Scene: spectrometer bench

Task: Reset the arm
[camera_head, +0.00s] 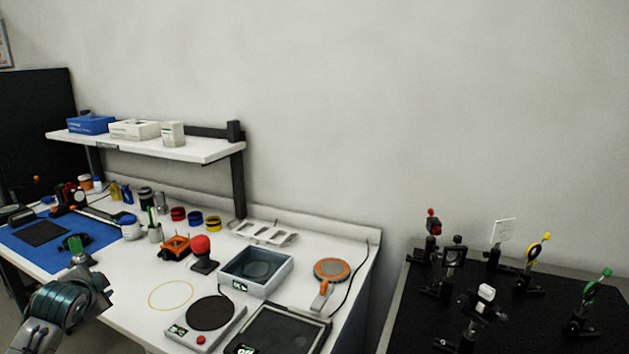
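Part of my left arm shows at the lower left, in front of the white bench (130,268). A grey and teal ribbed end piece (62,303) is visible there, raised near the bench's front edge. I cannot make out its fingertips or whether it holds anything. My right arm and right gripper do not show.
On the bench are a blue mat (32,255), a grey open box (256,271), a scale with a black disc (206,318), a red-topped device (203,252) and a shelf (150,147). A black table (405,310) with optical mounts stands at right.

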